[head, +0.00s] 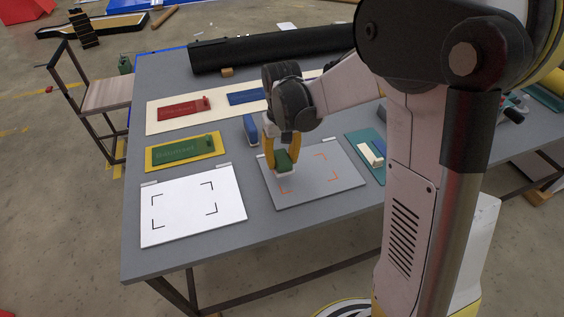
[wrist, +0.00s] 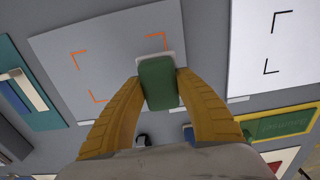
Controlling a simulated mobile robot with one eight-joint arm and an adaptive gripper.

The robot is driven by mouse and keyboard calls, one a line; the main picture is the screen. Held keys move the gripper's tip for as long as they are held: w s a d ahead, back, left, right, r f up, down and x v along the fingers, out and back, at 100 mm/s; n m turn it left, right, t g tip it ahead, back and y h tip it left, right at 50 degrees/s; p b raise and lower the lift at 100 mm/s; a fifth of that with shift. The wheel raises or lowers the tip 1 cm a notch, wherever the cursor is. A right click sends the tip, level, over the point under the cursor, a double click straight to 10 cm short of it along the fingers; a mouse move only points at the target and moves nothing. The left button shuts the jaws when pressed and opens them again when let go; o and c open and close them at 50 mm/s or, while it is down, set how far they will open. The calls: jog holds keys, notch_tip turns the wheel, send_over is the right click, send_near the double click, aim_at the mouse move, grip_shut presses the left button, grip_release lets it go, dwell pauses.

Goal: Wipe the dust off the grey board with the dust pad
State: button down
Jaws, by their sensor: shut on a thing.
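The grey board (head: 325,190) lies on the table, with orange corner marks on it. It also shows in the wrist view (wrist: 115,60). My gripper (head: 283,152) has its yellow fingers shut on the dust pad (head: 284,161), a green block with a white underside. In the wrist view the pad (wrist: 159,84) sits between the fingertips. The pad is over the left part of the board, near its far edge. I cannot tell whether it touches the surface. No dust can be made out on the board.
A white board (head: 190,205) with black corner marks lies left of the grey board. A teal tray (head: 362,147) with small blocks is to its right. A yellow tray with a green plate (head: 183,150) and a cream panel (head: 158,121) lie behind. A long black tube (head: 265,50) runs along the back.

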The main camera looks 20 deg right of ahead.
jog(key=shift+r+p, duration=0.95)
jog(key=shift+r, duration=0.75)
